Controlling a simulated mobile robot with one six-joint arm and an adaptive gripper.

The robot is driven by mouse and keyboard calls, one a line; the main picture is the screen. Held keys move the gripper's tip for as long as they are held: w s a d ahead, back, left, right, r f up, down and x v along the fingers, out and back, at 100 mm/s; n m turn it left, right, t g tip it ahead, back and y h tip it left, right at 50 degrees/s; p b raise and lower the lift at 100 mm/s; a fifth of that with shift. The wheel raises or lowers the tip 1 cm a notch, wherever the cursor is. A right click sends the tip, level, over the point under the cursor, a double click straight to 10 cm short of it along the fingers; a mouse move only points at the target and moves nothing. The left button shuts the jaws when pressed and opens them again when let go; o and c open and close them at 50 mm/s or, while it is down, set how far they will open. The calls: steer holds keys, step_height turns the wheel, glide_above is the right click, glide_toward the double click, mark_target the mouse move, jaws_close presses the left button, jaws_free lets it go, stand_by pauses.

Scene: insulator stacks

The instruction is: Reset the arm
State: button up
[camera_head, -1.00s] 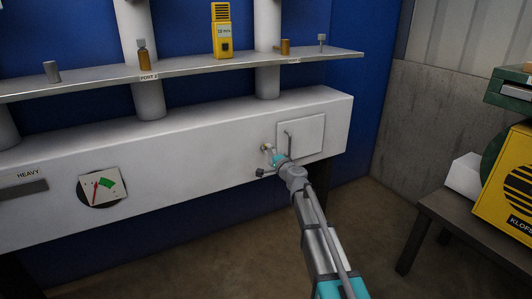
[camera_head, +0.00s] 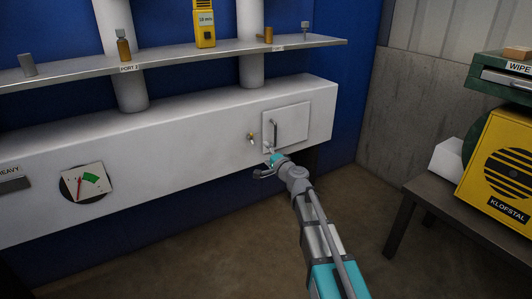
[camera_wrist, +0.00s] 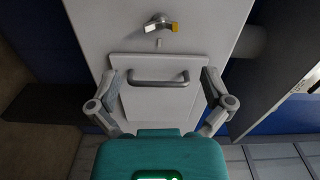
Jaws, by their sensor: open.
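My gripper (camera_head: 268,166) is open and empty in front of the white cabinet's right end, just below the small square door. In the wrist view its two fingers (camera_wrist: 160,98) are spread wide, one on each side of the door's handle, and hold nothing. The white door (camera_head: 287,127) is shut and has a grey bar handle (camera_head: 273,134), which also shows in the wrist view (camera_wrist: 158,80). A small brass valve (camera_head: 251,138) is left of the door. My arm reaches up from the bottom right.
The white cabinet (camera_head: 150,155) carries a dial gauge (camera_head: 85,184). Above it, a metal shelf (camera_head: 180,62) holds a yellow meter (camera_head: 204,24) and several small fittings. A dark table (camera_head: 450,213) at right bears a yellow KLOFSTAL unit (camera_head: 500,165). The floor between is clear.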

steer(key=s+d+f+n+g+h+p, duration=0.1)
steer(key=s+d+f+n+g+p, duration=0.25)
steer(key=s, duration=0.55)
steer(key=s+d+f+n+g+h+p, duration=0.1)
steer(key=s+d+f+n+g+h, duration=0.15)
steer(key=s+f+n+g, duration=0.45)
steer(key=s+d+g+h+p, duration=0.3)
steer(key=s+d+g+h, duration=0.3)
steer(key=s+d, duration=0.95)
step_height(320, 180, up, 37)
steer(key=t+p, duration=0.1)
steer(key=p, duration=3.6)
steer(key=shift+a+f, duration=0.2)
steer(key=shift+a, duration=0.1)
steer(key=shift+t+h, duration=0.25)
